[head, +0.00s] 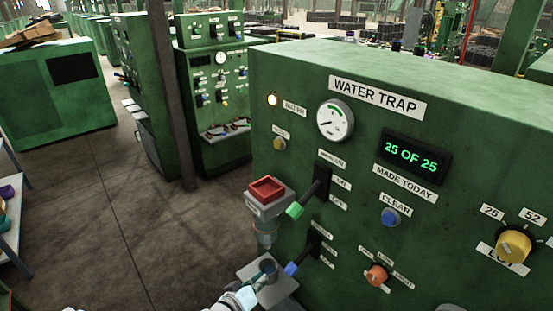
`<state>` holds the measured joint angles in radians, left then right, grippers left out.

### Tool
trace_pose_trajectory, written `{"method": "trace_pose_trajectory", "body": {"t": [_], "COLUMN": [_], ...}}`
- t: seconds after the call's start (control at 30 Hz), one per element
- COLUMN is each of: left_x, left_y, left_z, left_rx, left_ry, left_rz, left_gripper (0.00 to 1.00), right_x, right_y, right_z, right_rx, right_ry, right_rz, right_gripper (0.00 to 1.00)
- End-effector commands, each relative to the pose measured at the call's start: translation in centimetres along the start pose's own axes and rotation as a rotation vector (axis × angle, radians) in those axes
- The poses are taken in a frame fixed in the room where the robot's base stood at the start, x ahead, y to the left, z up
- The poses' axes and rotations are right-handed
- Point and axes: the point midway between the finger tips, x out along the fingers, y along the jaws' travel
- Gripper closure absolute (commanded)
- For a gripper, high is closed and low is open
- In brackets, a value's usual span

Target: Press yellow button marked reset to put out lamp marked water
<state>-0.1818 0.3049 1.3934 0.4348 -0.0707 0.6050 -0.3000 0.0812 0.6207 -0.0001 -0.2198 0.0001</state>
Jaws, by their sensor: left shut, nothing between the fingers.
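The lamp (272,100) is lit, a pale orange glow at the upper left of the green machine's front; the label beside it is too small to read surely. A small yellow button (279,144) sits just below it, under a small label that I cannot read. My left gripper (250,290) is low in the head view, in front of the machine's lower left, well below the button and apart from it. It is shut and holds nothing. My right gripper is not in view.
A green-tipped lever (295,210) and a blue-tipped lever (291,269) stick out below the button. A red-topped box (266,190) juts out at the machine's left edge. A grey plate (279,291) with a dark cup (268,268) is close to my left gripper.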

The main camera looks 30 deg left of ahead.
Motion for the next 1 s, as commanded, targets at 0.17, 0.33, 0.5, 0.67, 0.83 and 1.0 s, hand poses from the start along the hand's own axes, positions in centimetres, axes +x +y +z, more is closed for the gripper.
{"method": "trace_pose_trajectory", "body": {"t": [0.17,0.33,0.5,0.67,0.83,1.0], "left_x": [-1.0,-3.2,-5.0,-6.8,-7.4,-7.4], "left_y": [9.1,16.0,16.1,14.4,13.9,13.9], "left_z": [-8.8,-17.1,-26.5,-31.5,-32.6,-32.6], "left_rx": [-0.183,-0.401,-0.69,-0.831,-0.865,-0.863], "left_ry": [0.124,0.239,0.452,0.589,0.625,0.624], "left_rz": [0.212,0.447,0.682,0.818,0.855,0.853], "left_gripper": [1.0,1.0,1.0,1.0,1.0,1.0], "right_x": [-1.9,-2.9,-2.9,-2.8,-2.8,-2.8], "right_y": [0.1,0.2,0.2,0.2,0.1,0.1], "right_z": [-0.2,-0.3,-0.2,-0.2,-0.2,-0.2], "right_rx": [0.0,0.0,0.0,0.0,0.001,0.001], "right_ry": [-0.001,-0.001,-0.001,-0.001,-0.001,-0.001], "right_rz": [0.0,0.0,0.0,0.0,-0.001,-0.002], "right_gripper": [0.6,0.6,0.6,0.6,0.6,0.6]}}
